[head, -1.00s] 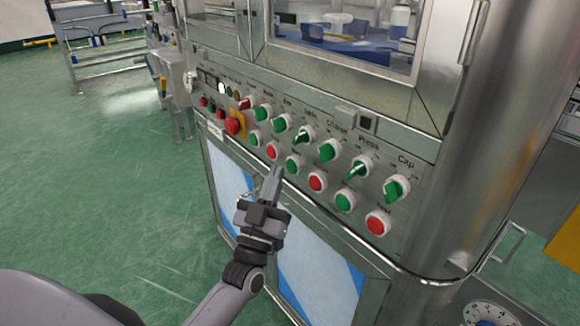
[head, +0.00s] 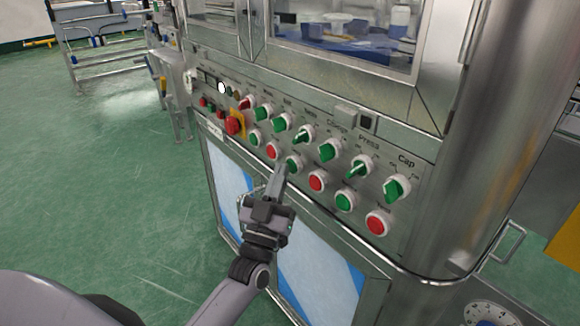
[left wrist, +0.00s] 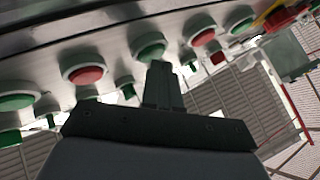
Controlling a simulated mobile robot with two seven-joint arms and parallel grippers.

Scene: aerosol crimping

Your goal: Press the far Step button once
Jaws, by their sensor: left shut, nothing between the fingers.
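My left gripper (head: 281,167) is shut and empty, its fingertips pointing up at the lower row of panel buttons. In the head view the tips are just left of a green button (head: 294,164). In the left wrist view my fingertips (left wrist: 160,66) overlap the lower edge of this green button (left wrist: 149,47). I cannot tell whether they touch it. A red button (head: 274,151) and a further green button (head: 256,138) lie beyond it. The small labels are too blurred to tell which buttons read Step. My right gripper is not in view.
A red emergency stop (head: 234,126) on yellow sits at the far end of the panel. Green selector knobs (head: 329,150) line the row above. Green floor (head: 110,200) is open at left.

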